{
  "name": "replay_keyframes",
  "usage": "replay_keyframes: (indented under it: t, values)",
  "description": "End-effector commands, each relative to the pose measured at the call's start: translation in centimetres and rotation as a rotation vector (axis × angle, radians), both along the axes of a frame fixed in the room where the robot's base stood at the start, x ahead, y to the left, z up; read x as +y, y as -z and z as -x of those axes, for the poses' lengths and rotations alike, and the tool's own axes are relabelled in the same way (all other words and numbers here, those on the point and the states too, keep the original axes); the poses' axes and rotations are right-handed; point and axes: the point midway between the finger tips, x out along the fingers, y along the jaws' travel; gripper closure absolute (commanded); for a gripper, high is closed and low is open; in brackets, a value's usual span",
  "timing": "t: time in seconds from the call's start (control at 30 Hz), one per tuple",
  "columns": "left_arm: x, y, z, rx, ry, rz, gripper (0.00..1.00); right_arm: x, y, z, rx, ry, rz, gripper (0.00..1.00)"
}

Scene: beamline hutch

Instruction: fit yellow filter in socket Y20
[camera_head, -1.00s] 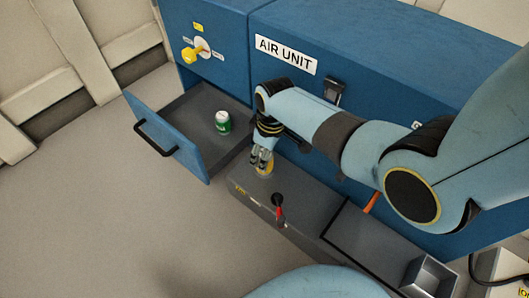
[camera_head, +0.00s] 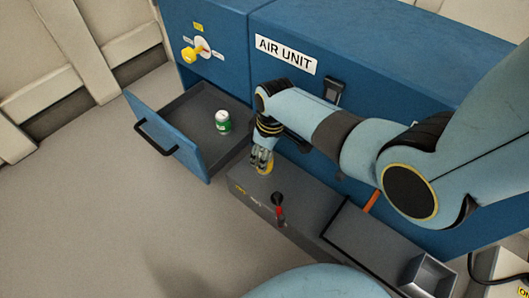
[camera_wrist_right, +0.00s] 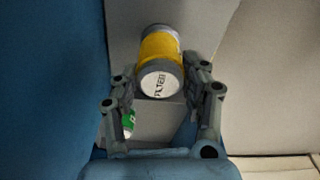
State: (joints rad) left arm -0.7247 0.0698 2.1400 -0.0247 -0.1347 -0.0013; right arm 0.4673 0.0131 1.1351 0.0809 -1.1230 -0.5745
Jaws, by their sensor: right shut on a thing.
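The yellow filter (camera_wrist_right: 160,50) is a cylinder with a yellow band, grey rims and a white, lettered end face. My right gripper (camera_wrist_right: 158,84) is shut on it, one finger on each side. In the head view the right gripper (camera_head: 262,162) points down at the left end of a dark grey block (camera_head: 300,196), and a little of the filter's yellow shows at the fingertips. A small yellow label (camera_head: 241,189) sits on the block's front edge, too small to read surely. Socket Y20 cannot be made out; the gripper covers that spot. My left gripper is not in view.
A blue drawer (camera_head: 168,140) stands open beside the block, with a green-and-white can (camera_head: 223,122) inside. The blue air unit (camera_head: 380,60) stands behind.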

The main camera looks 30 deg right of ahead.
Motion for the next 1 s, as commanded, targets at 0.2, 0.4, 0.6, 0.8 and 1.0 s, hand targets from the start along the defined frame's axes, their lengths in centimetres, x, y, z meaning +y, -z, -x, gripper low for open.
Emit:
replay_keyframes:
  t: [0.2,0.4,0.6,0.8,1.0]
  values:
    - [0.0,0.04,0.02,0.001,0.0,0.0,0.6,0.03,0.06,0.02,0.001,0.0,-0.001,0.93]
    - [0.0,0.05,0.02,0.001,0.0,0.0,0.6,0.04,0.08,0.05,0.001,0.0,-0.001,0.93]
    - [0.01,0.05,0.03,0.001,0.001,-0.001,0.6,0.03,0.07,0.05,0.001,0.0,-0.001,0.31]
    - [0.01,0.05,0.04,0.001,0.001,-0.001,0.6,0.02,0.05,0.04,0.001,0.0,-0.001,0.28]
    - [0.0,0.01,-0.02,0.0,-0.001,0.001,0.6,-0.03,-0.49,0.09,0.0,0.0,0.0,0.28]
